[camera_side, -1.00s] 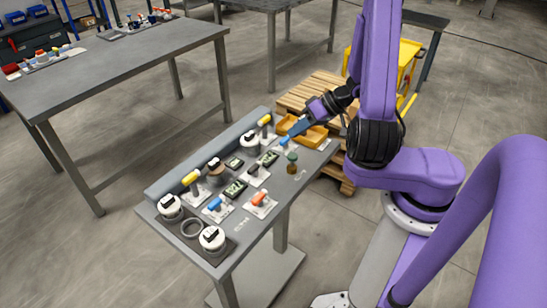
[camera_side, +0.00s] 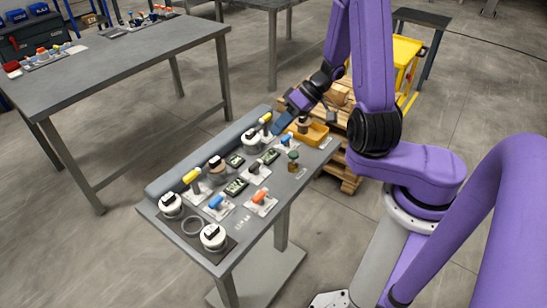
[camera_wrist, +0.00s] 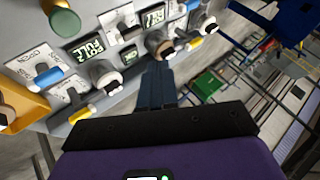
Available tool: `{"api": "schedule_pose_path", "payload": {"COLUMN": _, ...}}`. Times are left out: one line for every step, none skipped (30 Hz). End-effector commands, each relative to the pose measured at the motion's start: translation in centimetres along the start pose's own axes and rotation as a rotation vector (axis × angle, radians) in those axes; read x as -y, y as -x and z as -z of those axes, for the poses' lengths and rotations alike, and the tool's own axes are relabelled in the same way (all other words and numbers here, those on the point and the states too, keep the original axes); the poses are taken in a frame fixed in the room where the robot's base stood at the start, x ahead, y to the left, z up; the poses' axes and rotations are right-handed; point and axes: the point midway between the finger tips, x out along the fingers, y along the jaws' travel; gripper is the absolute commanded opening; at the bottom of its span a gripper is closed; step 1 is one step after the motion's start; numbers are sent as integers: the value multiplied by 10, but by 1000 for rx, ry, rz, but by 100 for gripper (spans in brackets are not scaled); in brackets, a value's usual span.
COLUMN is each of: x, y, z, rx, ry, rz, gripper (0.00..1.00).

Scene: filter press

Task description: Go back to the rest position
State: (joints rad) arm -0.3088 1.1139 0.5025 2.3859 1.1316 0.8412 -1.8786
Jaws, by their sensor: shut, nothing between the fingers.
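My gripper (camera_side: 282,120) is shut and empty. In the side view it hangs above the back right part of the panel table (camera_side: 222,262), tilted down and to the left. In the wrist view its dark blue fingers (camera_wrist: 158,68) lie together with nothing between them, pointing over the panel's controls. A blue-handled valve (camera_side: 287,140) sits on the panel just below and to the right of the gripper. It also shows in the wrist view (camera_wrist: 47,78). I cannot tell the exact gap between the fingers and the parts below.
A yellow-handled valve (camera_side: 265,118) stands close to the gripper's left. An orange tray (camera_side: 317,134) and a green knob (camera_side: 293,156) are to the right. Several gauges, valves and white-capped parts fill the panel. A pallet (camera_side: 347,178) stands behind. The air above the table's front is clear.

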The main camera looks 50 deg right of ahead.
Motion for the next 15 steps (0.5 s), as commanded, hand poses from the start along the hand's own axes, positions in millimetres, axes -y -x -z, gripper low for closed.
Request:
{"api": "schedule_pose_path", "payload": {"x": 8, "y": -2, "z": 3, "rx": 32, "ry": 21, "rz": 14, "gripper": 0}}
{"api": "schedule_pose_path", "payload": {"x": 12, "y": -3, "z": 4, "rx": 52, "ry": 31, "rz": 22, "gripper": 0}}
{"api": "schedule_pose_path", "payload": {"x": 18, "y": -5, "z": 5, "rx": 79, "ry": 43, "rz": 32, "gripper": 0}}
{"api": "schedule_pose_path", "payload": {"x": 22, "y": -6, "z": 5, "rx": 99, "ry": 52, "rz": 39, "gripper": 0}}
{"api": "schedule_pose_path", "payload": {"x": 26, "y": -7, "z": 6, "rx": 118, "ry": 61, "rz": 45, "gripper": 0}}
{"api": "schedule_pose_path", "payload": {"x": 32, "y": -9, "z": 6, "rx": 146, "ry": 74, "rz": 54, "gripper": 0}}
{"api": "schedule_pose_path", "payload": {"x": 36, "y": -9, "z": 6, "rx": 165, "ry": 83, "rz": 59, "gripper": 0}}
{"api": "schedule_pose_path", "payload": {"x": 41, "y": -10, "z": 6, "rx": 186, "ry": 94, "rz": 64, "gripper": 0}}
{"api": "schedule_pose_path", "payload": {"x": 46, "y": -11, "z": 5, "rx": 212, "ry": 106, "rz": 70, "gripper": 0}}
{"api": "schedule_pose_path", "payload": {"x": 50, "y": -11, "z": 4, "rx": 233, "ry": 118, "rz": 74, "gripper": 0}}
{"api": "schedule_pose_path", "payload": {"x": 54, "y": -12, "z": 4, "rx": 252, "ry": 126, "rz": 77, "gripper": 0}}
{"api": "schedule_pose_path", "payload": {"x": 59, "y": -12, "z": 2, "rx": 279, "ry": 140, "rz": 81, "gripper": 0}}
{"api": "schedule_pose_path", "payload": {"x": 63, "y": -12, "z": 1, "rx": 298, "ry": 150, "rz": 82, "gripper": 0}}
{"api": "schedule_pose_path", "payload": {"x": 66, "y": -12, "z": 0, "rx": 318, "ry": 161, "rz": 84, "gripper": 0}}
{"api": "schedule_pose_path", "payload": {"x": 71, "y": -12, "z": -2, "rx": 343, "ry": 175, "rz": 86, "gripper": 0}}
